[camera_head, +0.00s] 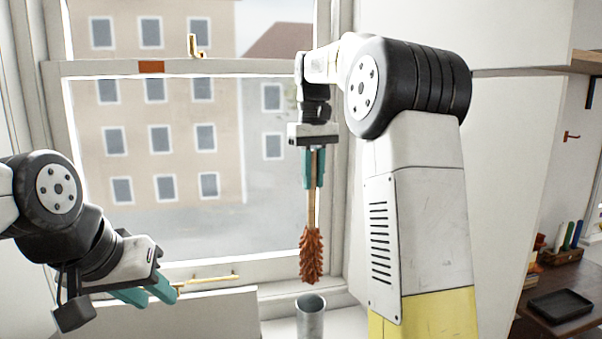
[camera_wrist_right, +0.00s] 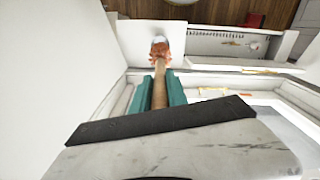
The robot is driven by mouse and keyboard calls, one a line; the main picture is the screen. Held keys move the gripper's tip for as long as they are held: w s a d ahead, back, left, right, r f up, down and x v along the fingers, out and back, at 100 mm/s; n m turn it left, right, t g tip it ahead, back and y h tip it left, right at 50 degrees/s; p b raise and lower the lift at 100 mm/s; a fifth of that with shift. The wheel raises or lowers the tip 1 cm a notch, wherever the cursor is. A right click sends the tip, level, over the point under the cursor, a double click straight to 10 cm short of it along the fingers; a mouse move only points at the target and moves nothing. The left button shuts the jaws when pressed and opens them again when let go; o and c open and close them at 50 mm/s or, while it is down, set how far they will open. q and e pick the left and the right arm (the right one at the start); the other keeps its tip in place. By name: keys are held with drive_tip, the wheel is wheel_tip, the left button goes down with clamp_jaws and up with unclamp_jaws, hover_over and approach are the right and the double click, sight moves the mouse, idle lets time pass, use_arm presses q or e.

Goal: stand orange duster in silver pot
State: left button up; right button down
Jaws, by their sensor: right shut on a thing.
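The orange duster (camera_head: 311,255) hangs upright with its bristly head down and its wooden handle up. My right gripper (camera_head: 313,182) is shut on the handle. The silver pot (camera_head: 310,316) stands below the duster head, with a visible gap between them in the head view. In the right wrist view the duster (camera_wrist_right: 160,50) points away from the gripper (camera_wrist_right: 161,92), and its head covers part of the pot (camera_wrist_right: 159,40). My left gripper (camera_head: 150,295) is at the lower left, away from both; its green fingers appear apart with nothing between them.
A window with a white frame (camera_head: 270,275) stands behind the pot. A white panel (camera_head: 215,312) is left of the pot. At the far right a wooden desk (camera_head: 550,280) holds a black tray (camera_head: 560,305) and several upright colored items.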

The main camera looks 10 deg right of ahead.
sight(312, 228)
drive_tip(key=shift+f, duration=8.15)
drive_tip(key=c, duration=1.2)
unclamp_jaws()
drive_tip(key=shift+c, duration=0.2)
wheel_tip(312, 228, up, 8)
drive_tip(key=shift+f, duration=0.2)
drive_tip(key=shift+r, duration=0.15)
